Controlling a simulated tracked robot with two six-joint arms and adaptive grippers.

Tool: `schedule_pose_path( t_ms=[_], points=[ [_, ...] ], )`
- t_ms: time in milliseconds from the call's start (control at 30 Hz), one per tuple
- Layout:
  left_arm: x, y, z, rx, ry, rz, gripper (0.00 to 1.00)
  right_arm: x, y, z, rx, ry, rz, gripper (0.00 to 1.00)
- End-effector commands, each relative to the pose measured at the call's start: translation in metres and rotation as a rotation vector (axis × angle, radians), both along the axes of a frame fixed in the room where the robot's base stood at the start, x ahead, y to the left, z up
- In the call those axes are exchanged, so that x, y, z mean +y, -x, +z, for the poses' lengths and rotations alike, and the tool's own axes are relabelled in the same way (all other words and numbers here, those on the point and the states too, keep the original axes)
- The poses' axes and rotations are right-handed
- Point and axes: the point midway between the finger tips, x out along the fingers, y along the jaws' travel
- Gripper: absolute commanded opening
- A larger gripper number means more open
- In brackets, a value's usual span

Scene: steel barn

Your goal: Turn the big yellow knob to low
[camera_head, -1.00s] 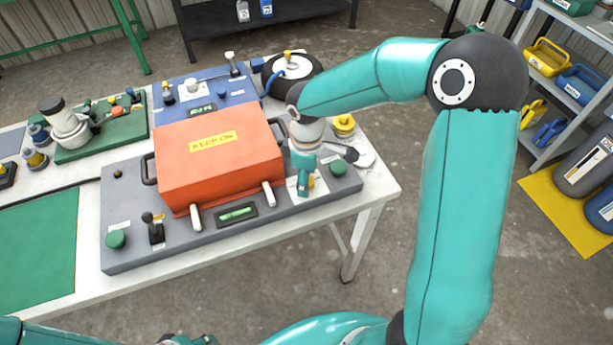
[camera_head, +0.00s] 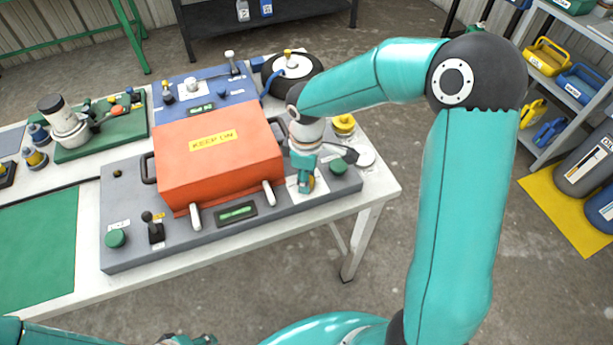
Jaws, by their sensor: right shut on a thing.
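The big yellow knob (camera_head: 311,183) is on a white plate at the right end of the grey panel (camera_head: 130,252). Only a small yellow part of it shows beside my right gripper (camera_head: 305,183). That gripper points down over the plate and is shut on the knob. Its fingers hide most of the knob, and I cannot read any setting marks. A small display (camera_head: 237,213) with green characters is at the panel's front. Part of my left arm shows at the bottom left edge; its gripper (camera_head: 190,340) is barely in the frame and its fingers cannot be made out.
An orange cover (camera_head: 220,170) labelled "KEEP ON" stands close left of my right gripper. A green button (camera_head: 338,167) is just to its right. A black lever (camera_head: 155,230) and another green button (camera_head: 116,239) are at the panel's left. A yellow spool-like part (camera_head: 343,123) stands behind.

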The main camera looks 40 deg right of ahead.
Motion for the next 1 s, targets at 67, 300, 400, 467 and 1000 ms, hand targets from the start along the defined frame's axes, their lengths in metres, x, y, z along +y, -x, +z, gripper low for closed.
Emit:
schedule_pose_path(
  t_ms=[67, 300, 400, 467, 1000],
  points=[
    [0.000, 0.000, -0.004, 0.000, 0.000, 0.000, 0.40, 0.000, -0.001, -0.001, -0.002, 0.001, -0.025, 0.02],
    [0.000, 0.000, -0.017, 0.000, 0.000, 0.000, 0.40, -0.001, -0.001, -0.002, -0.003, 0.001, -0.165, 0.02],
    [0.000, 0.000, -0.023, 0.000, 0.000, 0.000, 0.40, -0.001, -0.001, -0.002, -0.004, 0.001, -0.246, 0.02],
    [0.000, 0.000, -0.027, 0.000, 0.000, 0.000, 0.40, -0.001, -0.001, -0.002, -0.003, 0.001, -0.299, 0.02],
    [0.000, 0.000, -0.049, 0.000, 0.000, 0.000, 0.40, 0.000, -0.001, 0.000, -0.003, 0.000, -0.687, 0.02]
  ],
)
